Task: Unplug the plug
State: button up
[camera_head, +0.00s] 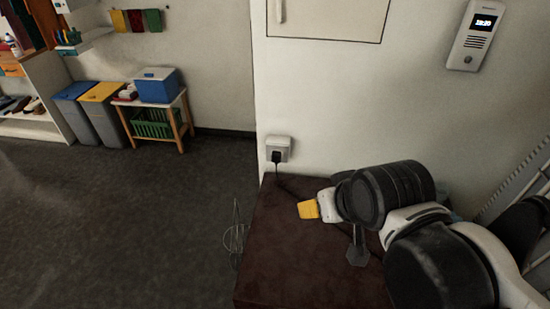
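A white wall socket (277,143) is on the pale wall, just above the far left corner of a dark red-brown surface. A dark plug (277,157) sits in the lower part of the socket, with a dark cord hanging down from it to the surface. My gripper (308,209) reaches in from the right, over the brown surface. Its end shows as a small yellow part on a white piece. It is below and right of the plug and apart from it in the picture. The separate fingers cannot be made out.
The brown surface (280,270) lies beneath my arm. A thin wire-like object (235,236) is at its left side. An intercom with a clock (474,35) hangs on the wall. Bins (103,112) and a low table with a blue box (156,86) stand far left. The floor between is clear.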

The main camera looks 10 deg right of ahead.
aim_at(276, 156)
jog(key=i+j+z, duration=0.1)
jog(key=j, duration=0.75)
jog(key=i+j+z, duration=0.1)
jog(key=j, duration=0.8)
jog(key=i+j+z, duration=0.1)
jog(key=j, duration=0.75)
